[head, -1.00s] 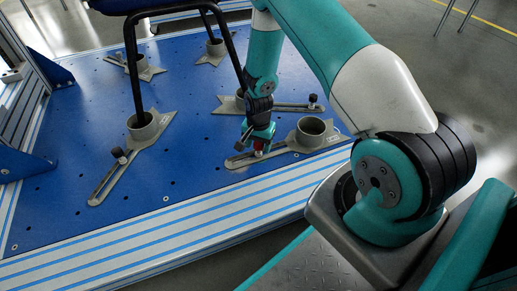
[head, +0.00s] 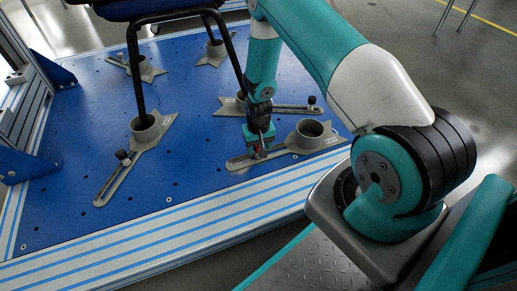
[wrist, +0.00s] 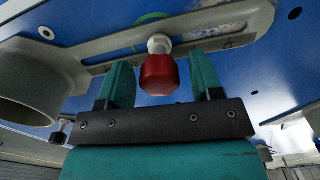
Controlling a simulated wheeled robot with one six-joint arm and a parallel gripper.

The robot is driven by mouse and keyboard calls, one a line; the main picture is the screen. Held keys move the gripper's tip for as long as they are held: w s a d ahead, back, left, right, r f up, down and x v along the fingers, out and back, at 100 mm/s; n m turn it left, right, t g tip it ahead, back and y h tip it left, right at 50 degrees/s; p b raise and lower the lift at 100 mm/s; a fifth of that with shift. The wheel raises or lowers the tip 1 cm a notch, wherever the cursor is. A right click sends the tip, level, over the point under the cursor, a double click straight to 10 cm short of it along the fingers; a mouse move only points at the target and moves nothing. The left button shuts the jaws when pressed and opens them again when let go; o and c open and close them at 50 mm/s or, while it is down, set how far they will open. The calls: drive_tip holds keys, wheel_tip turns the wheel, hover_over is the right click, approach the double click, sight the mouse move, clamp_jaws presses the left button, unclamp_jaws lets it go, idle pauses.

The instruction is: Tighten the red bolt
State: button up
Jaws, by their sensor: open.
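The red bolt (wrist: 158,75) has a red knob on a pale metal neck and sits in the slot of a grey clamp bracket (wrist: 225,28). In the wrist view my gripper (wrist: 163,80) is open, with one teal finger on each side of the red knob and gaps showing at both sides. The knob is between the fingers, not gripped. In the head view my gripper (head: 258,150) is low over the front bracket (head: 237,163), and the bolt shows only as a small red spot (head: 257,150), partly hidden by the gripper.
The front bracket's round cup (head: 310,132) stands empty just right of my gripper. Other brackets with black knobs (head: 122,156) lie on the blue plate (head: 75,200). Black chair legs (head: 135,75) stand in cups behind and left. The plate's front left is clear.

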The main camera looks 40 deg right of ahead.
drive_tip(key=c, duration=0.9)
drive_tip(key=m+p, duration=0.1)
drive_tip(key=m, duration=0.1)
drive_tip(key=shift+r+m, duration=0.1)
drive_tip(key=shift+m, duration=0.9)
drive_tip(key=m+p, duration=0.1)
drive_tip(key=m, duration=0.3)
drive_tip(key=shift+m+p, duration=0.3)
drive_tip(key=shift+p, duration=0.05)
drive_tip(key=m, duration=0.3)
drive_tip(key=shift+p, duration=0.4)
drive_tip(key=shift+m, duration=0.3)
